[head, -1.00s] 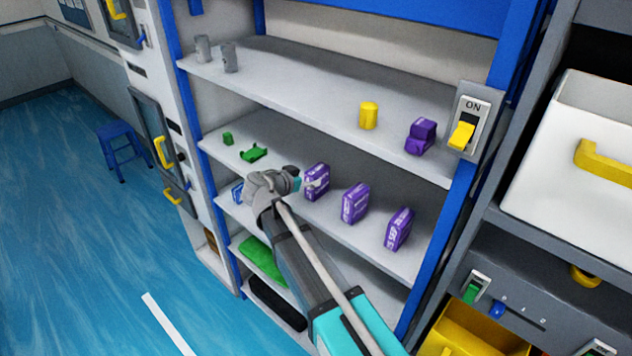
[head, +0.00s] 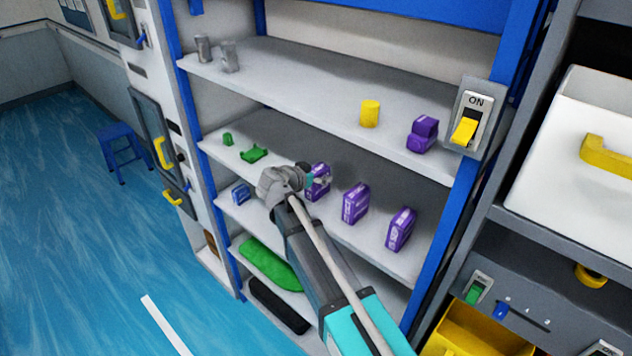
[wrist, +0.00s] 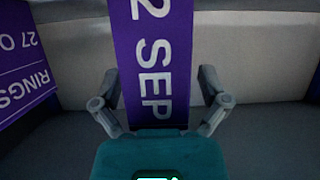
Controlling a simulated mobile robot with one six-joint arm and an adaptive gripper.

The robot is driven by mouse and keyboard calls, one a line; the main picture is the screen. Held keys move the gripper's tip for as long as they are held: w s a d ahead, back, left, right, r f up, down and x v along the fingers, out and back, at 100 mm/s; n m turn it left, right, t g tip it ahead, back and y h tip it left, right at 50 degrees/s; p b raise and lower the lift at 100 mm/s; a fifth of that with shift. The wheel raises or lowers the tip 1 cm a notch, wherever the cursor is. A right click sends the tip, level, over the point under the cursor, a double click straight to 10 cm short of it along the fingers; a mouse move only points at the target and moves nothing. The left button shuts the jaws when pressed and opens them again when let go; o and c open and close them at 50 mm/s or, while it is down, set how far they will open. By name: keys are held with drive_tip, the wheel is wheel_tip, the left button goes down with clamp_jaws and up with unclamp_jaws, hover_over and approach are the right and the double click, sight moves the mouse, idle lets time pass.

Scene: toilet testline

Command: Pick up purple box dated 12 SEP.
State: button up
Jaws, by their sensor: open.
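The purple box with white lettering reading "2 SEP" (wrist: 155,60) stands in the middle of the wrist view; its top runs out of the frame. My gripper (wrist: 157,77) is open, with one finger on each side of this box. I cannot tell whether the fingers touch it. In the head view my gripper (head: 306,179) is at the leftmost purple box (head: 321,184) on the middle shelf and partly hides it.
A second purple box, lettered "27 O" and "RINGS" (wrist: 25,65), is close on the left in the wrist view. Two more purple boxes (head: 356,204) (head: 401,230) stand right along the shelf (head: 375,258). Small green items (head: 253,153) lie left. The upper shelf (head: 290,85) is overhead.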

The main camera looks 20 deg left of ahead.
drive_tip(key=c, duration=1.3)
drive_tip(key=shift+o, duration=0.2)
drive_tip(key=shift+r, duration=0.15)
wheel_tip(320, 180, up, 10)
drive_tip(key=p, duration=1)
